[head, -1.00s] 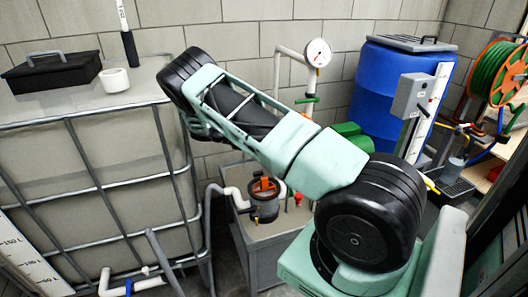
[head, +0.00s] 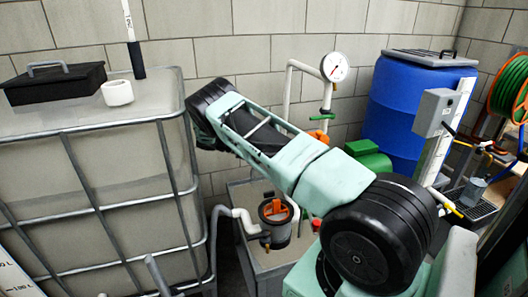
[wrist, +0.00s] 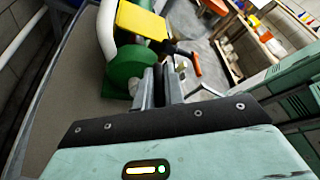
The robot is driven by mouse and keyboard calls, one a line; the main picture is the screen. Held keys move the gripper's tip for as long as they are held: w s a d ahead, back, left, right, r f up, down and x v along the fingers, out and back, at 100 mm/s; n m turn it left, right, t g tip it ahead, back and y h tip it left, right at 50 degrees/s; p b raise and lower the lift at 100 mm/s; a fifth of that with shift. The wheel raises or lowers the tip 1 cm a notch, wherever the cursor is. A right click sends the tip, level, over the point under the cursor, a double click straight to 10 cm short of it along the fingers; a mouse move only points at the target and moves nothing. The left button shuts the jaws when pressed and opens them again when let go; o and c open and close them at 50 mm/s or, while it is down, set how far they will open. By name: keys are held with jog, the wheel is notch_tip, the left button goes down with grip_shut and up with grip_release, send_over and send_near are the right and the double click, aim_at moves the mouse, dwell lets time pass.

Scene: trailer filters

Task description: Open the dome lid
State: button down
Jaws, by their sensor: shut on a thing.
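No lid that is clearly a dome can be picked out. A dark canister with an orange top (head: 275,210) stands on a grey box below my raised arm in the head view. My gripper (wrist: 163,86) shows only in the wrist view, at the picture's middle. Its two grey fingers are close together, pointing away from the camera beside a green rounded pump or motor body (wrist: 124,76). What lies between the fingertips is too small and hidden to tell. An orange-red handle (wrist: 196,64) shows just right of and beyond the fingers.
A caged tank (head: 110,190) fills the left, with a black case (head: 50,85) and white cup (head: 117,93) on top.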

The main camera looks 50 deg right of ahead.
jog(key=shift+a+f, duration=0.1)
jog(key=c, duration=1.8)
grip_release()
jog(key=shift+o, duration=0.2)
notch_tip(320, 180, up, 10)
jog(key=shift+b, duration=0.45)
